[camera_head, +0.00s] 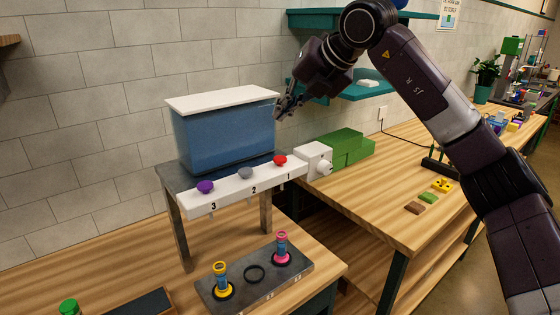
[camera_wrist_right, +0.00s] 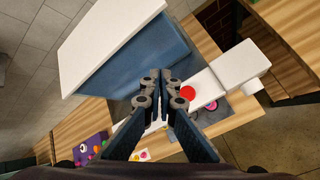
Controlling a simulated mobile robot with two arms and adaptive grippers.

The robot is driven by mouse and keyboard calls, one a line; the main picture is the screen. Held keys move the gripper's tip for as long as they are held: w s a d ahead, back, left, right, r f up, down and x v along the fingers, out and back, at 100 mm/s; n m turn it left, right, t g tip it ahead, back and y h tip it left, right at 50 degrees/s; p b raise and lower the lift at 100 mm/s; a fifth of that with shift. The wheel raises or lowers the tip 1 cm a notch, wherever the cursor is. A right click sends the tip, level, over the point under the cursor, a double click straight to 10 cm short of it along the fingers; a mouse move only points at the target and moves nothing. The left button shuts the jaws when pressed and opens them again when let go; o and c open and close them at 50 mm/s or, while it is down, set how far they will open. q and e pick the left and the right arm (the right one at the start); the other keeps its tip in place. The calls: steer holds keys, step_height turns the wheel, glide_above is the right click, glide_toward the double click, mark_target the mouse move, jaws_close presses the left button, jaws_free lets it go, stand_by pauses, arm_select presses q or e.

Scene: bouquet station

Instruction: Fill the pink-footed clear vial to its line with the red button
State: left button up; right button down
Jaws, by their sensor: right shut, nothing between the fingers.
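The pink-footed clear vial (camera_head: 281,246) stands upright in the right-hand place of a dark grey rack (camera_head: 248,293). Blue shows inside it, but its level against the line is too small to tell. The red button (camera_head: 280,160) is at the right of a white bar, above the number 1; it also shows in the right wrist view (camera_wrist_right: 187,92). My right gripper (camera_head: 281,113) is shut and empty, beside the tank's upper right edge, above and apart from the red button. My left gripper is out of view.
A blue tank (camera_head: 222,137) with a white lid stands on a metal stand behind the bar. Grey (camera_head: 246,173) and purple (camera_head: 205,187) buttons sit left of the red one. A yellow-footed vial (camera_head: 221,275) stands at the rack's left. Green blocks (camera_head: 345,147) lie right of the tank.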

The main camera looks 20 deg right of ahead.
mark_target(283, 159)
step_height(283, 159, down, 8)
steer(key=b, duration=0.5)
steer(key=shift+b, duration=0.35)
stand_by(0.9)
steer(key=shift+f+b, duration=0.3)
steer(key=shift+f+b, duration=0.45)
steer(key=shift+f, duration=0.2)
stand_by(0.6)
steer(key=shift+r, duration=0.1)
stand_by(0.3)
steer(key=shift+r+p, duration=0.8)
steer(key=shift+r, duration=0.15)
step_height(283, 159, up, 5)
steer(key=p, duration=0.4)
steer(key=shift+r, duration=0.1)
